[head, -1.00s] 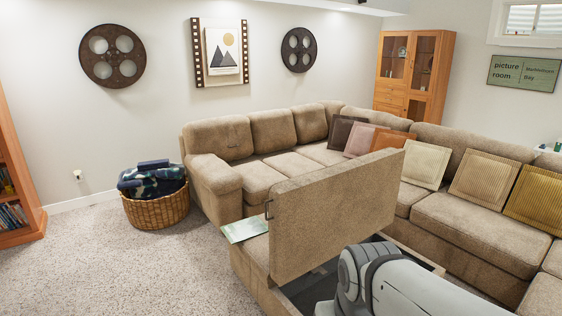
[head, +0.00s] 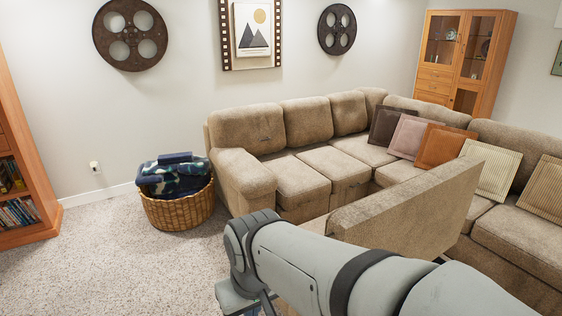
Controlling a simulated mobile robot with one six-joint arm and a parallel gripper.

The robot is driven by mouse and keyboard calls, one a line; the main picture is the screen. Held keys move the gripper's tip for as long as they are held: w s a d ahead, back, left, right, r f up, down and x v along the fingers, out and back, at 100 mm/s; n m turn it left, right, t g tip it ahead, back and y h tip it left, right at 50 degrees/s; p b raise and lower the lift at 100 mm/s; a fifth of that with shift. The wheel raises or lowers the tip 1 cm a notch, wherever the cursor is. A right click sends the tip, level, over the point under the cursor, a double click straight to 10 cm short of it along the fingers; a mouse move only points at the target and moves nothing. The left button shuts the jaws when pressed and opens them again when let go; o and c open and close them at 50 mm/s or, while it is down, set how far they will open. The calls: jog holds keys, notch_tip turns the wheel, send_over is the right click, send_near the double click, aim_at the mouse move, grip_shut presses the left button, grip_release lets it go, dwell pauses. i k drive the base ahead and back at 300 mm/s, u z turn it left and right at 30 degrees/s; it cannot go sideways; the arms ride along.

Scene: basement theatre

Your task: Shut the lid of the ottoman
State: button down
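The ottoman's tan fabric lid (head: 420,208) stands raised in the middle right of the head view, in front of the sofa corner. My grey arm crosses in front of it and hides its lower part, the hinge side and nearly all of the ottoman's box and opening. The end of my arm points left and bends down at the bottom of the picture, left of the lid. My gripper (head: 243,300) shows only in part there, cut off by the bottom edge. Its fingertips are out of sight, so its opening and any contact cannot be seen.
A tan sectional sofa (head: 300,182) with several cushions runs behind and right of the lid. A wicker basket (head: 180,212) with blankets stands on the carpet at left. A wooden bookcase (head: 22,160) is at the far left. Carpet between bookcase, basket and my arm is clear.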

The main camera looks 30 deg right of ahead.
aim_at(423, 216)
jog(key=z, duration=0.15)
jog(key=i, duration=0.9)
jog(key=z, duration=0.6)
jog(key=k, duration=0.85)
jog(key=z, duration=0.2)
jog(key=i, duration=0.85)
jog(key=u, duration=0.1)
